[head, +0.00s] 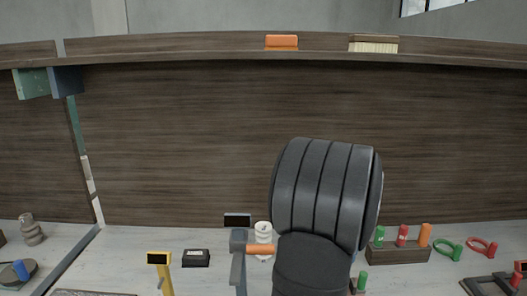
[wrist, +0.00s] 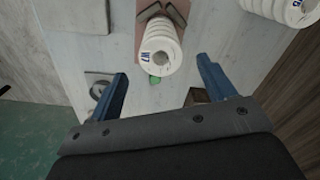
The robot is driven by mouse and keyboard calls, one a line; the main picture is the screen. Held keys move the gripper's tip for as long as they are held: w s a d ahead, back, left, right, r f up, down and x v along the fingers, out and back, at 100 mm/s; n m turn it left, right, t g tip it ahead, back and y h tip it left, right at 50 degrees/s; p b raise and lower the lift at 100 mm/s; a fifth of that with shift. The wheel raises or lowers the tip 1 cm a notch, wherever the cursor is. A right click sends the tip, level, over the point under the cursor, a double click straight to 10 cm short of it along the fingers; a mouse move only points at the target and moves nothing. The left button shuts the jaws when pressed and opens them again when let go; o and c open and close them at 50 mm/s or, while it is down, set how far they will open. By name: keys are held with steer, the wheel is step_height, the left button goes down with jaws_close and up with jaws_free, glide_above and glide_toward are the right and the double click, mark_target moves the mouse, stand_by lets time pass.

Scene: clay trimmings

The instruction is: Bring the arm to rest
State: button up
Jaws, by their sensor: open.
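My gripper (wrist: 162,66) is open in the wrist view, its two blue fingers spread apart. A white ribbed cylinder (wrist: 160,58) with dark lettering on its end shows between and beyond the fingertips. I see no finger closed on it, and its distance from them is hard to judge. In the head view my dark, rounded arm link stands large right of the middle and hides part of the bench. I cannot make out the gripper's fingers for sure there.
A yellow stand (head: 160,263), a black box (head: 196,258) and a white cylinder (head: 263,236) stand on the bench. At right are a wooden block (head: 398,254) with coloured pegs, a green ring (head: 447,249) and a red ring (head: 482,245). A dark wooden panel (head: 180,140) rises behind.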

step_height(320, 180, down, 7)
steer(key=shift+f, duration=0.1)
step_height(320, 180, up, 4)
steer(key=shift+r, duration=0.15)
steer(key=s+d+r, duration=0.7)
steer(key=s, duration=0.3)
steer(key=w+a+r, duration=0.1)
steer(key=w+a, duration=1.3)
steer(key=w, duration=0.1)
steer(key=w+a, duration=0.4)
steer(key=a, duration=0.6)
steer(key=w+a, duration=0.5)
steer(key=a, duration=0.6)
steer(key=shift+a+n, duration=0.25)
steer(key=shift+n, duration=0.15)
